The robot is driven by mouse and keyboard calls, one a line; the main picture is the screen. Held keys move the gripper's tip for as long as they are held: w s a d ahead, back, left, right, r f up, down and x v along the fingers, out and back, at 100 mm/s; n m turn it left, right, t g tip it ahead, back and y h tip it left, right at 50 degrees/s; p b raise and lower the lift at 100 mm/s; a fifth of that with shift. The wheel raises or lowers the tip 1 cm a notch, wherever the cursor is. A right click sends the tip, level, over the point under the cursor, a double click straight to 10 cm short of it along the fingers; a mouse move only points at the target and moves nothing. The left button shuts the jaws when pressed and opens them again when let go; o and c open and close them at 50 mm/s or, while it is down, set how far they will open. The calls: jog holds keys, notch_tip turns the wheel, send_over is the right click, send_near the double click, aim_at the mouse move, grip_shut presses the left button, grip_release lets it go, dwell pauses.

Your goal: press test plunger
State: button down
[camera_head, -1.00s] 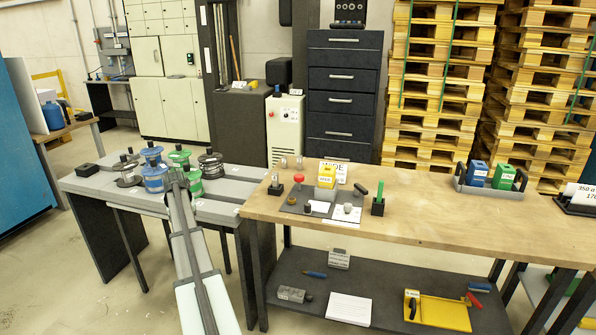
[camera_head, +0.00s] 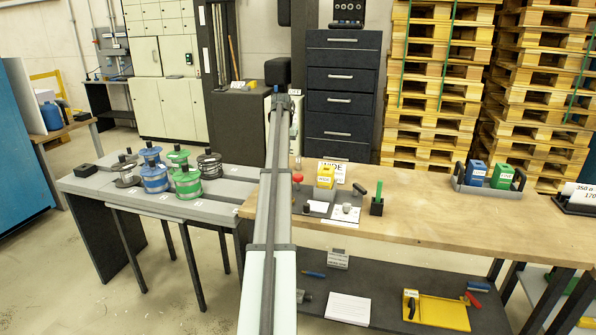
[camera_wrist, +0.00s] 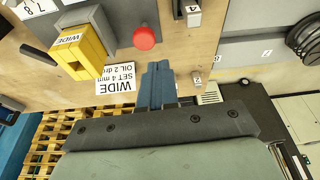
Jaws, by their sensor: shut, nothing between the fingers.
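A red round-topped knob (camera_head: 298,178), which looks like the test plunger, stands near the left end of the wooden bench (camera_head: 430,205). In the wrist view the red knob (camera_wrist: 145,37) shows from above, just up and left of my fingers. My gripper (camera_wrist: 158,68) is shut and empty, with its two blue-grey fingers side by side. The fingertips appear apart from the knob; the height gap cannot be told. In the head view my arm hides part of the bench's left end, and the fingers cannot be made out there.
A yellow block (camera_head: 325,177) marked WIDE stands right of the knob, with a printed card (camera_wrist: 115,82) near it. A small dark stand (camera_head: 377,200) is further right. Green, blue and dark spools (camera_head: 187,183) stand on the left table. The bench's middle is clear.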

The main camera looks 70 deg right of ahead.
jog(key=shift+m, duration=0.3)
jog(key=s, duration=0.1)
jog(key=s+d+r, duration=0.2)
jog(key=shift+s, duration=0.3)
send_over(298, 176)
notch_tip(298, 176, down, 12)
jog(key=shift+a+r, duration=0.1)
jog(key=shift+a, duration=0.05)
jog(key=shift+f, duration=0.9)
jog(key=shift+f, duration=1)
